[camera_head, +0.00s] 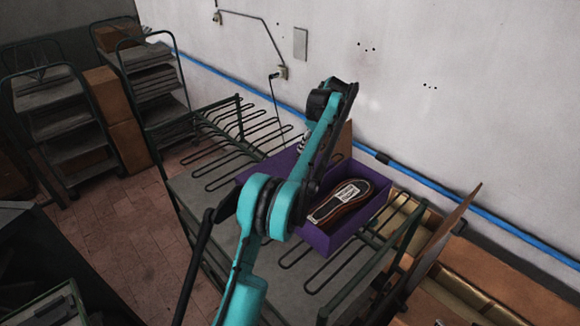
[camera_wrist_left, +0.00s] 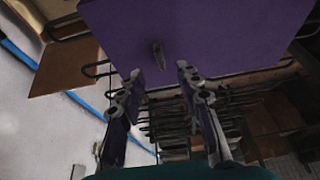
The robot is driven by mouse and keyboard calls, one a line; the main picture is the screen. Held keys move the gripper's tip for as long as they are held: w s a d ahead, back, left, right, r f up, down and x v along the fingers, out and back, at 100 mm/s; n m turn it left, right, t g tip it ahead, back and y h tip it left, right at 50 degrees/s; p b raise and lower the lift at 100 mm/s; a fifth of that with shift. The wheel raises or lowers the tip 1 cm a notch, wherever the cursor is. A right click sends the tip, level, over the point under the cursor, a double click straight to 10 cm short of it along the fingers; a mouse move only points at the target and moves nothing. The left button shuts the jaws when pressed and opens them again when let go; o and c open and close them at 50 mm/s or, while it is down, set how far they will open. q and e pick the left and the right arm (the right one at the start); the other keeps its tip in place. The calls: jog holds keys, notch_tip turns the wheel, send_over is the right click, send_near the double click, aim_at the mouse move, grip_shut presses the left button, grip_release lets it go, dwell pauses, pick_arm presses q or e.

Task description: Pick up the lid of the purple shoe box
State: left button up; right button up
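The purple shoe box (camera_head: 334,239) stands open on the wire-and-metal rack, with a brown shoe (camera_head: 344,203) bearing a white label inside. A purple panel (camera_head: 262,168), perhaps the lid, shows left of the box, partly hidden by my teal arm; I cannot tell where it meets the box. In the left wrist view a flat purple surface (camera_wrist_left: 205,32) fills the top, with a small dark piece (camera_wrist_left: 157,53) on it. My left gripper (camera_wrist_left: 169,78) is open, its fingers apart and nothing seen between them, facing that surface. In the head view its fingertips are hidden. My right gripper is out of view.
The rack (camera_head: 197,190) has wire loops around the box and a raised green rail at the right. A white wall with a blue pipe (camera_head: 430,181) runs behind. Cardboard boxes (camera_head: 125,147) and shelf carts (camera_head: 60,106) stand at the left.

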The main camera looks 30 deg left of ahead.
pick_arm(q)
jog(key=shift+s+a+f+p, duration=0.3)
jog(key=shift+s+a+f, duration=0.1)
jog(key=shift+a+f, duration=0.25)
jog(key=f, duration=0.1)
jog(key=w+a+f, duration=0.1)
jog(key=f, duration=0.1)
jog(key=w+f+p, duration=0.1)
jog(key=shift+w+a+f, duration=0.15)
jog(key=shift+s, duration=0.55)
jog(key=c, duration=0.3)
jog(key=shift+w, duration=0.25)
grip_shut()
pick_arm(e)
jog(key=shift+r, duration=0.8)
